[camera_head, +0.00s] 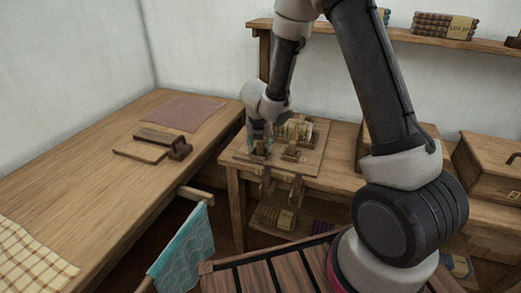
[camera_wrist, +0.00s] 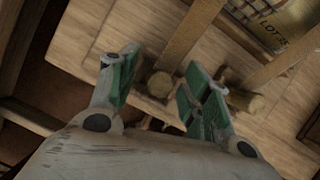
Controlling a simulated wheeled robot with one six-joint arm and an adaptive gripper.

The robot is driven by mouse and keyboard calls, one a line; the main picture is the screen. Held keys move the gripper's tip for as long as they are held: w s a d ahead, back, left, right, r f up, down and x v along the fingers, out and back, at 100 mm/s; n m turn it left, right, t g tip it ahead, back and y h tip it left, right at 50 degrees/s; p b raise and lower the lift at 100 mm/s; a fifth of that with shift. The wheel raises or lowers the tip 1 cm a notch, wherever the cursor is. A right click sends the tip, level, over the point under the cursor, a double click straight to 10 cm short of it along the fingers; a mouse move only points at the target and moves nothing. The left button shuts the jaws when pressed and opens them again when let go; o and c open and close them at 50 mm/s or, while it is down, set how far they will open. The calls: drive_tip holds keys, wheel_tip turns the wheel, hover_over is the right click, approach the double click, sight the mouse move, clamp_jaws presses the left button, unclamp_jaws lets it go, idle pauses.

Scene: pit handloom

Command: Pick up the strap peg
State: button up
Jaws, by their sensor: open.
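My gripper (camera_wrist: 160,68) is open, its two green-padded fingers apart. In the wrist view a short round wooden peg (camera_wrist: 160,85) shows between the fingers, at the end of a tan strap (camera_wrist: 192,38). I cannot tell whether a finger touches it. A second wooden peg (camera_wrist: 246,102) ends another strap (camera_wrist: 285,66), just right of the right finger. In the head view my gripper (camera_head: 258,141) points down over the left front of a wooden board (camera_head: 310,165) on the side table. Small wooden pieces (camera_head: 292,153) show beside it. Which peg is the strap peg is unclear.
A bundle labelled LOT (camera_wrist: 270,18) lies close behind the straps. A long table (camera_head: 90,180) at left carries wooden blocks (camera_head: 165,142) and a brown sheet (camera_head: 185,112). A wooden chest (camera_head: 488,165) stands at right, under a shelf (camera_head: 410,38). Teal cloth (camera_head: 184,250) hangs in front.

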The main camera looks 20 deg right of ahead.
drive_tip(key=c, duration=0.9)
drive_tip(key=shift+c, duration=0.2)
